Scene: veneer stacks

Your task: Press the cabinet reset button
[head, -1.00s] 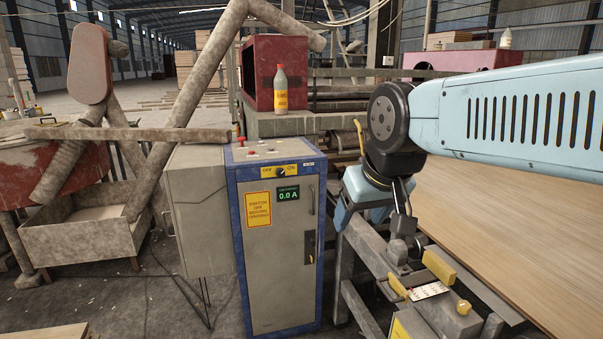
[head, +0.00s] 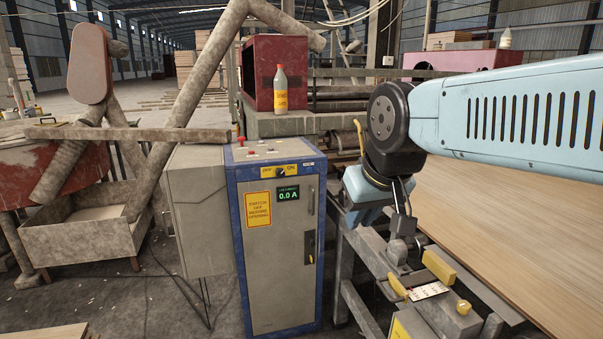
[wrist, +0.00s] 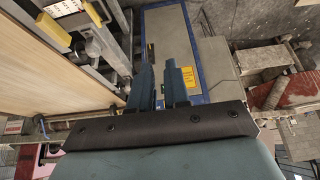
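The cabinet (head: 284,270) has a grey door in a blue frame and stands upright at the middle of the head view. Its top panel carries a small red button (head: 241,141) and several other small controls (head: 262,149); I cannot read which one is the reset. The front shows a yellow OFF/ON switch plate (head: 281,171) and a green 0.0 A display (head: 288,194). My gripper hangs to the right of the cabinet, apart from it. In the wrist view my gripper (wrist: 159,66) has a narrow empty gap between its two fingers, with the cabinet door (wrist: 167,40) beyond.
A conveyor frame with yellow clamps (head: 439,267) and a large veneer sheet (head: 520,215) lie to the right. A bottle (head: 281,90) stands on a ledge behind the cabinet. A grey box (head: 200,215) adjoins its left side. Space above the cabinet top looks clear.

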